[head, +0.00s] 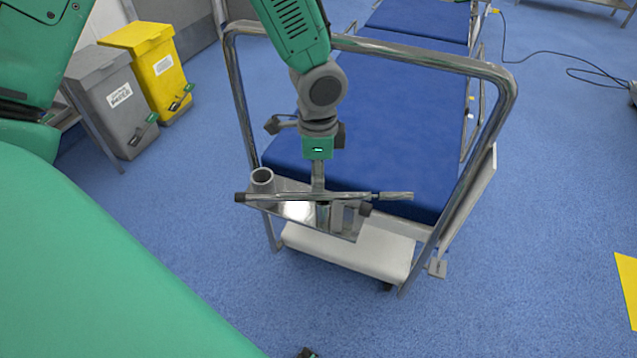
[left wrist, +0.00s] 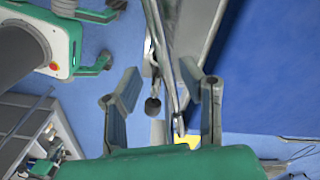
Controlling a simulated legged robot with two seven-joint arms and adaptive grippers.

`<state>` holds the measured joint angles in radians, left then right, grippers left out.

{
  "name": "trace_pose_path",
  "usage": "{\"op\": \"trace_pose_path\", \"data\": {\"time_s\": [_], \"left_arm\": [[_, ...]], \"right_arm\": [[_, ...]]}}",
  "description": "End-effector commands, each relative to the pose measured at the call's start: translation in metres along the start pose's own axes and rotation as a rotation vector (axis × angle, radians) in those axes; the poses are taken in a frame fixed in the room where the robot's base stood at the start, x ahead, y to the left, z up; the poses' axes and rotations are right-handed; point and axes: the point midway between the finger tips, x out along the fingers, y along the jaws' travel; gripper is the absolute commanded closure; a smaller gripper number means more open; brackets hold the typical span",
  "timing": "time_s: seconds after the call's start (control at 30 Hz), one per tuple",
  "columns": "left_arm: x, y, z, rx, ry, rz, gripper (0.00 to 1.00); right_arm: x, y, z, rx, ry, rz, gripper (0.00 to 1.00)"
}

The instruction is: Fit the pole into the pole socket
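A thin pole (head: 285,196) with dark parts lies nearly level at the near end of the trolley bed. A small bracket (head: 345,236) is below it. An upright hollow cylinder (head: 262,178), which looks like the pole socket, stands at the bracket's left end. My left gripper (head: 318,188) points down at the middle of the pole. In the left wrist view its two fingers (left wrist: 160,80) stand apart, with thin rods and a dark knob (left wrist: 152,106) showing in the gap. I cannot tell whether the fingers touch the pole. My right gripper is not in view.
A metal push rail (head: 425,60) arches around the near end of the bed with its blue mattress (head: 400,115). A white lower shelf (head: 350,256) sits below. A grey bin (head: 112,103) and a yellow bin (head: 153,62) stand at the left. The floor at the right is mostly clear.

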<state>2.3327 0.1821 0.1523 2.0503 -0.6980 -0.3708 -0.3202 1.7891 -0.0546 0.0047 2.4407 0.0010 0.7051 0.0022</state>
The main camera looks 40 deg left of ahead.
Motion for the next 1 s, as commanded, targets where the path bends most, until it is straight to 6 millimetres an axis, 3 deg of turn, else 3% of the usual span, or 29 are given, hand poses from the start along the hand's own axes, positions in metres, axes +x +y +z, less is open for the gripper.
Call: {"op": "trace_pose_path", "data": {"time_s": [0.1,0.3,0.6,0.67,0.77,0.87,1.0], "left_arm": [[-0.032,-0.001,0.000,-0.002,0.002,-0.001,0.65],[-0.064,-0.001,0.000,-0.002,0.001,0.000,0.65],[-0.076,0.001,0.000,-0.003,-0.001,0.004,0.65],[-0.067,0.006,0.001,-0.019,0.002,0.017,0.65],[-0.031,0.031,0.003,-0.100,0.023,0.067,0.65],[0.022,0.072,0.013,-0.266,0.049,0.126,0.65],[0.087,0.129,0.048,-0.555,0.057,0.138,0.65]], "right_arm": [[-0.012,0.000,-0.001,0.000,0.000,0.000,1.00],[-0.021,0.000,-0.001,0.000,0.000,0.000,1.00],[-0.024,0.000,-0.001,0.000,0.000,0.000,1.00],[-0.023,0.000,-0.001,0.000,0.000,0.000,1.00],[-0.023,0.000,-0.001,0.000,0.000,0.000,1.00],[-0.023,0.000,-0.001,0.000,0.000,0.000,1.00],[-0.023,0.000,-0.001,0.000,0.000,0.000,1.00]]}}
